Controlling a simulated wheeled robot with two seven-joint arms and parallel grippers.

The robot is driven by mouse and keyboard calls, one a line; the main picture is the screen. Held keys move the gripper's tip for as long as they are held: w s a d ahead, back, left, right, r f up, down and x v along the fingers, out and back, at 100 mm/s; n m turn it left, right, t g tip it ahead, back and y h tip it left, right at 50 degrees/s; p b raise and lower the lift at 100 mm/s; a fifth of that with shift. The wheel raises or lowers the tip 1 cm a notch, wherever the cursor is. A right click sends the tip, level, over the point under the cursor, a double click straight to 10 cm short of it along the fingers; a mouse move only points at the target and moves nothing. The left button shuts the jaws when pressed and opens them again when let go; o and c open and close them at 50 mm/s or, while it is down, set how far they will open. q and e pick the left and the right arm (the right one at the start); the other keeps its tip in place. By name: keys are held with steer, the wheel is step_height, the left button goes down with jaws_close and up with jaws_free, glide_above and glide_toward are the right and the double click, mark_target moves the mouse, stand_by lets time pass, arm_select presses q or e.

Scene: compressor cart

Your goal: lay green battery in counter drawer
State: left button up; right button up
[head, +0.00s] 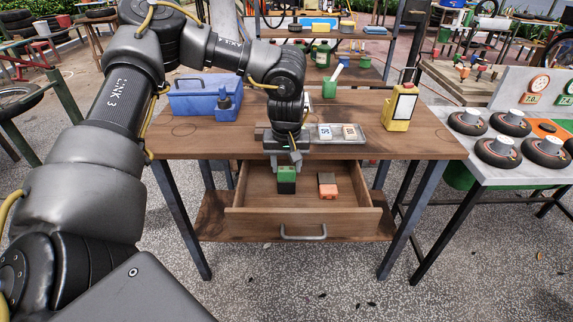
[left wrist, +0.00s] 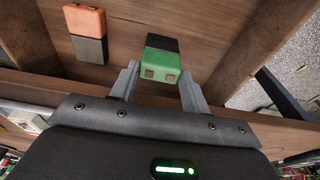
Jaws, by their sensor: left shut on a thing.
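The green battery (head: 286,180), green with a black part, is upright between the fingers of my left gripper (head: 288,160). The left wrist view also shows the battery (left wrist: 163,62) at the tips of my left gripper (left wrist: 160,78), with two small contacts on its green end. The counter drawer (head: 303,230) is pulled open, and the battery is inside its outline, left of the middle. I cannot tell whether it touches the drawer floor. My right gripper is not in view.
An orange and dark battery (head: 328,188) lies in the drawer to the right, apart from the green one. On the counter (head: 200,141) stand a blue toolbox (head: 203,97), a metal tray (head: 350,142) and a yellow can (head: 400,108).

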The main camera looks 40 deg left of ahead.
arm_select(q)
steer(key=shift+d+r, duration=0.1)
steer(key=o, duration=1.3)
steer(key=shift+f, duration=0.2)
steer(key=shift+o, duration=0.2)
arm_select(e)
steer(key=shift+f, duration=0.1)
arm_select(q)
steer(key=shift+r, duration=0.15)
steer(key=shift+r, duration=0.35)
step_height(320, 180, up, 11)
steer(key=s+d+p, duration=0.1)
steer(key=p, duration=0.1)
steer(key=shift+s+r, duration=0.15)
steer(key=shift+s, duration=0.15)
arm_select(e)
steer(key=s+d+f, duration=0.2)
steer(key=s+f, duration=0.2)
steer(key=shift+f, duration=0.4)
